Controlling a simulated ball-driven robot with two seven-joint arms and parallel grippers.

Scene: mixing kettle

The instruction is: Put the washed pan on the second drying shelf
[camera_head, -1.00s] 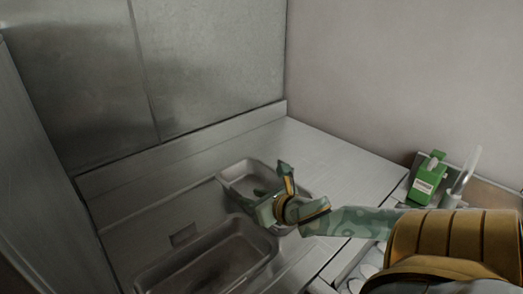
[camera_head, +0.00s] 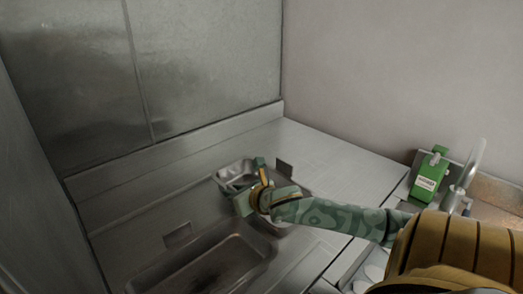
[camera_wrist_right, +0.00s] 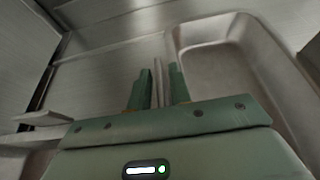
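A shallow grey metal pan or basin (camera_head: 232,174) lies at the back of the metal counter in the head view. A bright, tilted metal surface shows inside it, and my right gripper hides part of it. My right gripper (camera_head: 254,186) is over its near right side. In the right wrist view, the fingers (camera_wrist_right: 161,85) stand close together with a thin pale metal edge between them. I cannot tell whether they pinch it. A rounded metal basin (camera_wrist_right: 225,65) lies just right of the fingers. My left gripper is not in view. I cannot make out a drying shelf.
A second, larger metal basin (camera_head: 205,262) lies in front. Small upright plates stand beside the basins, one at left (camera_head: 178,235) and one at back (camera_head: 285,168). A green carton (camera_head: 428,176) and a faucet (camera_head: 467,178) are at right. The back right counter (camera_head: 335,155) is clear.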

